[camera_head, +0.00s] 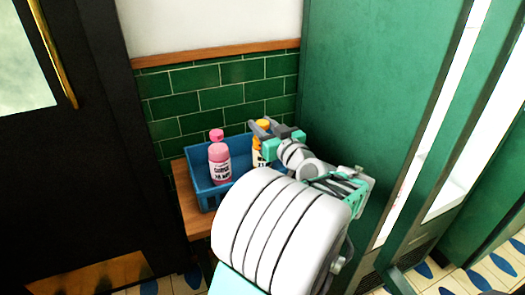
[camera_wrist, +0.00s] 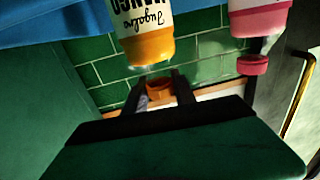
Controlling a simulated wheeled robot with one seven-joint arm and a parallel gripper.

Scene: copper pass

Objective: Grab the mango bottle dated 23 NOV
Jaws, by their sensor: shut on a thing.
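The mango bottle (camera_head: 257,158), orange with a white label, stands upright in a blue crate, partly hidden by my arm. In the wrist view it appears upside down (camera_wrist: 147,48), and its label reads MANGO. No date is readable on the visible part. My gripper (camera_head: 264,128) is at the top of this bottle. In the wrist view my gripper's dark fingers (camera_wrist: 161,90) are shut on its orange cap (camera_wrist: 158,87), one on each side.
A pink bottle (camera_head: 219,162) stands to the left in the blue crate (camera_head: 205,193); it also shows in the wrist view (camera_wrist: 258,20). The crate sits on a wooden table (camera_head: 190,215). A green cabinet (camera_head: 370,80) stands close on the right, a tiled wall (camera_head: 215,98) behind.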

